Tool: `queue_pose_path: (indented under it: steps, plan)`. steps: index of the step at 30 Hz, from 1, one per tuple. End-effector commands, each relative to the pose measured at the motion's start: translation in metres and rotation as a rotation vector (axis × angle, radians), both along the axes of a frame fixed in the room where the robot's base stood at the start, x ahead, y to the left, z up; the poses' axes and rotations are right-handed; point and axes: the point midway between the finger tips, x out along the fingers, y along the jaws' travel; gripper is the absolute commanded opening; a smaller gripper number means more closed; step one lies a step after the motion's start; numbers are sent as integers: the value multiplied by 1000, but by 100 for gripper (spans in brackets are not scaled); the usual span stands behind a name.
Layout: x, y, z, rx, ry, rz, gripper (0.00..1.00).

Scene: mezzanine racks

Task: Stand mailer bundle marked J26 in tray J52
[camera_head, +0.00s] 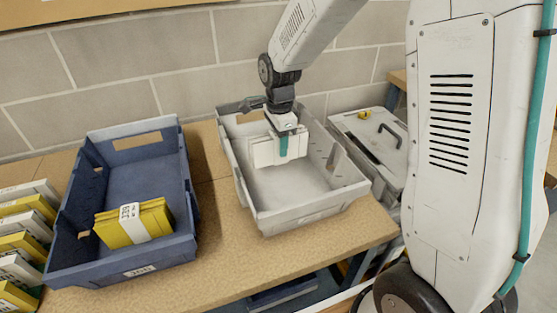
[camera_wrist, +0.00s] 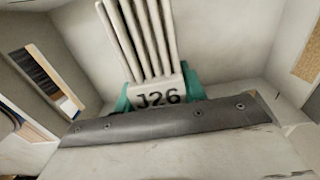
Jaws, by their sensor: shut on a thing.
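My gripper (camera_head: 283,145) reaches down inside the grey tray (camera_head: 315,211) in the head view. Its teal fingers, seen in the wrist view (camera_wrist: 160,100), are shut on the J26 mailer bundle (camera_wrist: 148,40). The bundle is a stack of thin white mailers with a white band reading J26 at the jaws. The mailers extend away from the jaws, with the pale tray interior around them. Whether the bundle's lower edge touches the tray floor cannot be told. No readable J52 mark shows on the grey tray.
A blue tray (camera_head: 66,226) on the left holds a banded yellow mailer bundle (camera_head: 133,221). More yellow and white bundles (camera_head: 20,228) line the far left. A lidded grey case (camera_head: 360,130) stands right of the grey tray. Bare bench (camera_head: 235,265) shows in front.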

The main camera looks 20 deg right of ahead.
Motion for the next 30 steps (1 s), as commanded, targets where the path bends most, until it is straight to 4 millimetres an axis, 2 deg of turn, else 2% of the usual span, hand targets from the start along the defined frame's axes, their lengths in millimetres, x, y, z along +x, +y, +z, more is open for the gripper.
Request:
queue_pose_path:
  steps: [1,4,8,15,26,27,29,30]
  plan:
    - [-1,-6,-10,0,4,-8,16]
    - [0,-10,-20,0,1,-14,16]
    - [0,-11,-29,0,1,-15,16]
    - [0,-11,-60,0,3,-13,16]
    - [0,-9,-64,0,-1,-11,16]
    - [0,-9,-64,0,-1,-10,49]
    - [0,-9,-64,0,-1,-10,62]
    - [0,-9,-64,0,-1,-10,62]
